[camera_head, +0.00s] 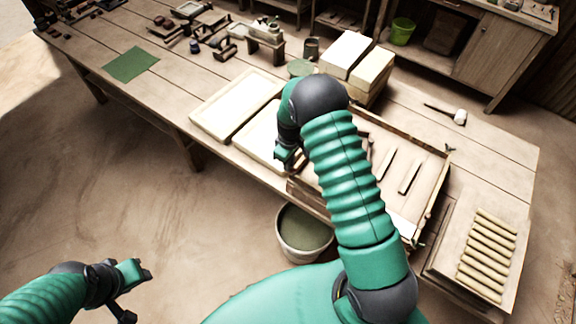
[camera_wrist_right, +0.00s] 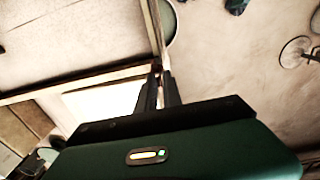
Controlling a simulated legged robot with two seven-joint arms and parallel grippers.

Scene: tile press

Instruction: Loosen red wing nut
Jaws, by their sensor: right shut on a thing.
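My right gripper (camera_head: 285,157) is at the front edge of the workbench, at the left end of a wooden press frame (camera_head: 436,200). In the right wrist view its fingers (camera_wrist_right: 160,76) are together, with a small reddish bit, the red wing nut (camera_wrist_right: 157,68), between their tips at the frame's edge. Most of the nut is hidden by the fingers, and the head view does not show it. I cannot tell how far it is turned. My left gripper (camera_head: 136,292) is low at the left, away from the bench, empty with its fingers apart.
A pale tray (camera_head: 234,104) lies left of the frame, and light blocks (camera_head: 345,53) stand behind it. A board with several rolls (camera_head: 487,255) is at the right end. A bucket (camera_head: 304,232) stands on the floor below. A green mat (camera_head: 131,64) lies far left.

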